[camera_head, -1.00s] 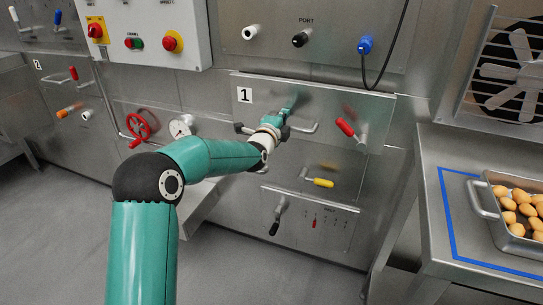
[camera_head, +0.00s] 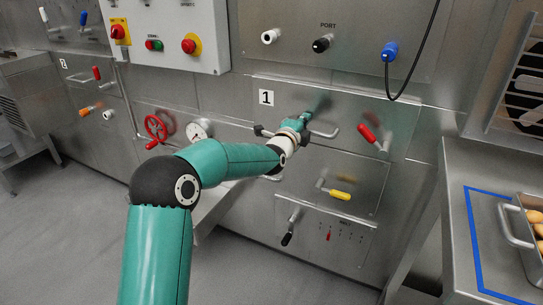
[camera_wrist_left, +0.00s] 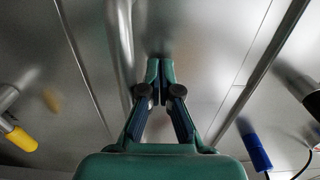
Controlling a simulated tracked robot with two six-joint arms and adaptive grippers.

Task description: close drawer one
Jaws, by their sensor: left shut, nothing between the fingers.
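Drawer one is a flat steel front (camera_head: 350,105) with a "1" label and a horizontal bar handle (camera_head: 330,134). It looks flush or nearly flush with the wall; I cannot tell whether a small gap is left. My left gripper (camera_head: 312,112) is at the front, just above the handle, and the arm hides part of the bar. In the left wrist view my gripper (camera_wrist_left: 160,66) is shut and empty. Its tips are at or very near the steel face, beside the bar handle (camera_wrist_left: 122,50), not around it. My right gripper is not in view.
A red lever (camera_head: 368,134) sits on the front's right side. A yellow handle (camera_head: 340,195) is below. A blue plug (camera_head: 389,52) with a hanging black cable is above right. A steel table (camera_head: 455,220) with a tray stands at right. The floor at lower left is clear.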

